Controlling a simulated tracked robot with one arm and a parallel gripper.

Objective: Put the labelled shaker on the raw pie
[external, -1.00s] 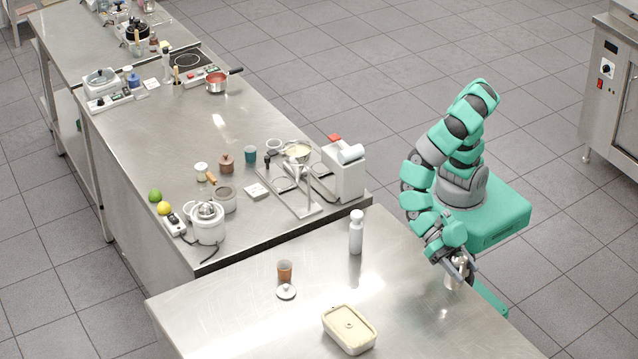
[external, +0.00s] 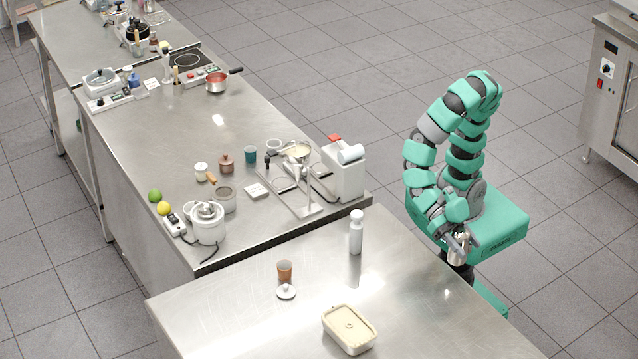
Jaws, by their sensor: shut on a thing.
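My gripper (external: 460,238) is shut on a small metallic shaker (external: 457,250) and holds it up near the right edge of the steel table. No label on it can be made out at this size. The raw pie (external: 349,329) is a pale, oblong dish with a cream-coloured top and a small mark in its middle. It sits on the front table, below and to the left of my gripper, well apart from the shaker. Nothing stands on the pie.
A white bottle (external: 356,232) stands upright on the table between my gripper and the back counter. The table (external: 420,310) right of the pie is clear.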

